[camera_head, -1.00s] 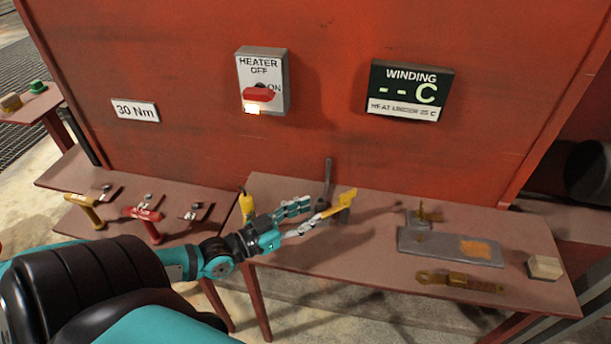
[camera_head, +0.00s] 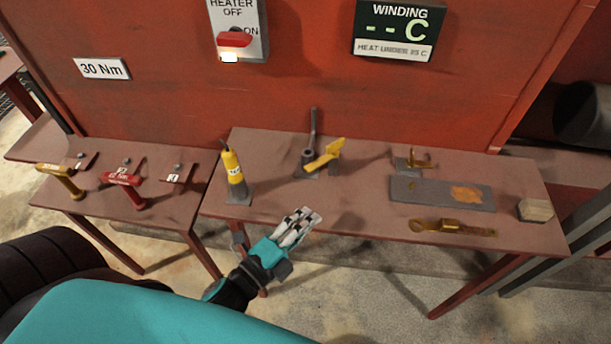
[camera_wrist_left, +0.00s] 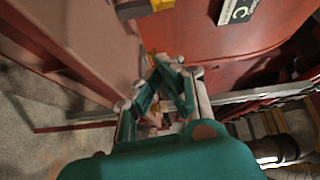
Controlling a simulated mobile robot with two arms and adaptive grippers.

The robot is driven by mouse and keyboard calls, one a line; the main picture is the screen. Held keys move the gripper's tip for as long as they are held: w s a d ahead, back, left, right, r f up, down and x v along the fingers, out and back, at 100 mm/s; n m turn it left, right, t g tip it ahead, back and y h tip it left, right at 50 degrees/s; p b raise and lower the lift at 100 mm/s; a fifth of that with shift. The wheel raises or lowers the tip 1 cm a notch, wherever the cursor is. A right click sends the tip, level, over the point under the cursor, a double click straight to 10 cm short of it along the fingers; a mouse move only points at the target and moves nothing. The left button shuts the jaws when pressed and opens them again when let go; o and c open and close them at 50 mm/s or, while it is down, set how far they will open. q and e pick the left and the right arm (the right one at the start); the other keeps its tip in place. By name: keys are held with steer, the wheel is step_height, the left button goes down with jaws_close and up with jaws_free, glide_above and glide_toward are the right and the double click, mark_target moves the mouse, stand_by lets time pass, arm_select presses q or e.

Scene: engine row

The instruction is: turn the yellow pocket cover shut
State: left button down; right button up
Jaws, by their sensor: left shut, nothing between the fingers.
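The yellow pocket cover (camera_head: 325,156) is a tilted yellow flap beside a small grey fitting with an upright rod (camera_head: 313,128), toward the back of the middle table. Whether it covers a pocket cannot be told. My left gripper (camera_head: 309,218) is in front of the cover at the table's front edge, apart from it. Its fingers are together and empty; they also show in the left wrist view (camera_wrist_left: 172,66). A yellow and grey piece (camera_wrist_left: 145,8) is cut off at the top of that view; which thing it is cannot be told. My right gripper is out of view.
A yellow upright tool (camera_head: 234,171) stands left of the cover. A grey plate (camera_head: 430,192), a brass strap (camera_head: 455,228) and a block (camera_head: 536,209) lie to the right. The red wall (camera_head: 300,85) rises behind. Several handled tools are on the left table (camera_head: 100,215).

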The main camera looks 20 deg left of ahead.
arm_select(q)
steer(key=shift+m+y, duration=0.3)
steer(key=shift+m, duration=0.2)
steer(key=p+x, duration=0.2)
steer(key=x, duration=0.8)
steer(key=shift+w+a+r+p, duration=0.1)
steer(key=shift+w+r+p, duration=0.15)
steer(key=shift+p, duration=0.1)
steer(key=a, duration=0.1)
steer(key=w+a, duration=0.1)
steer(key=a, duration=0.1)
steer(key=shift+f+p, duration=0.15)
steer(key=shift+p, duration=0.25)
steer(key=shift+w+a, duration=0.15)
steer(key=shift+a, duration=0.05)
steer(key=shift+a+m+h+p, duration=0.3)
steer(key=shift+a+m+h, duration=0.2)
steer(key=shift+m+h, duration=0.3)
